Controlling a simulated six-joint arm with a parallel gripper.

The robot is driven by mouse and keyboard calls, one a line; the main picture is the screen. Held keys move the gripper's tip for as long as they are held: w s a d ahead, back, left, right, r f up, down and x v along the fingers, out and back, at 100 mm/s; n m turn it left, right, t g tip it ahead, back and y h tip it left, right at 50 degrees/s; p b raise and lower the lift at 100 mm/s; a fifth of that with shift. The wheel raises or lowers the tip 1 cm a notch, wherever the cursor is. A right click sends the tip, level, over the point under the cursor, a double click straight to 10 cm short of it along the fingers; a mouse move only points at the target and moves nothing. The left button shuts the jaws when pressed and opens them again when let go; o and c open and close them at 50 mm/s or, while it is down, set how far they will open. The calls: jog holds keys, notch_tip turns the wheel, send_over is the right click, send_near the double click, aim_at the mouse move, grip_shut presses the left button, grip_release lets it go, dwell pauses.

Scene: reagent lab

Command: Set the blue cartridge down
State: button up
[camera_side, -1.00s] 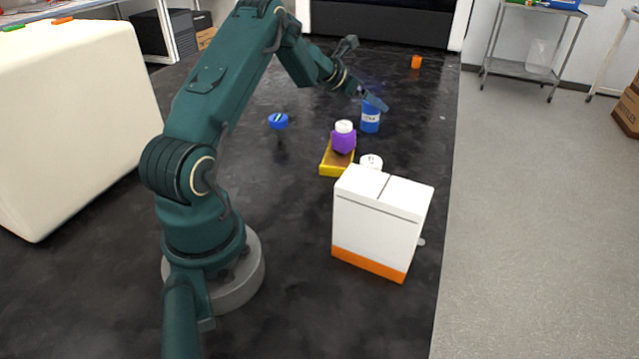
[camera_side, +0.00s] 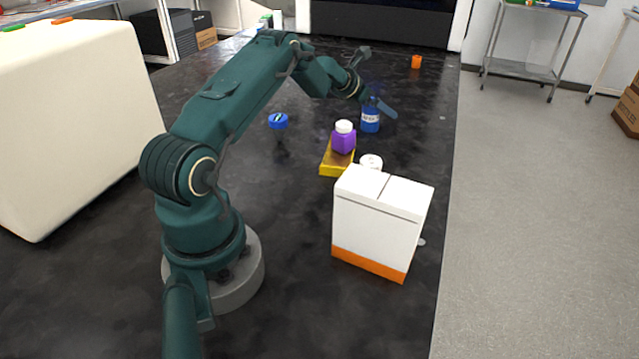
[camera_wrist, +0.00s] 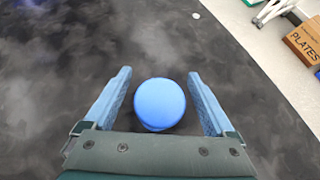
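The blue cartridge (camera_side: 370,126) stands upright on the black bench top, with a pale label around its middle. In the wrist view its round blue top (camera_wrist: 159,104) lies between the two fingers. My gripper (camera_side: 380,106) is at the cartridge's upper part, pointing down at a slant. In the wrist view my gripper (camera_wrist: 160,88) is open, with a narrow dark gap between the cartridge and each blue finger. The cartridge's lower part and base are hidden in the wrist view.
A purple jar (camera_side: 344,143) with a white lid stands on a yellow-edged tray (camera_side: 336,171) nearby. A white lid (camera_side: 371,161) shows behind a white and orange box (camera_side: 377,222). A blue-topped object (camera_side: 278,121) stands left; an orange item (camera_side: 416,62) lies far back.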

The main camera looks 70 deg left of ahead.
grip_shut()
jog(key=shift+r, duration=0.1)
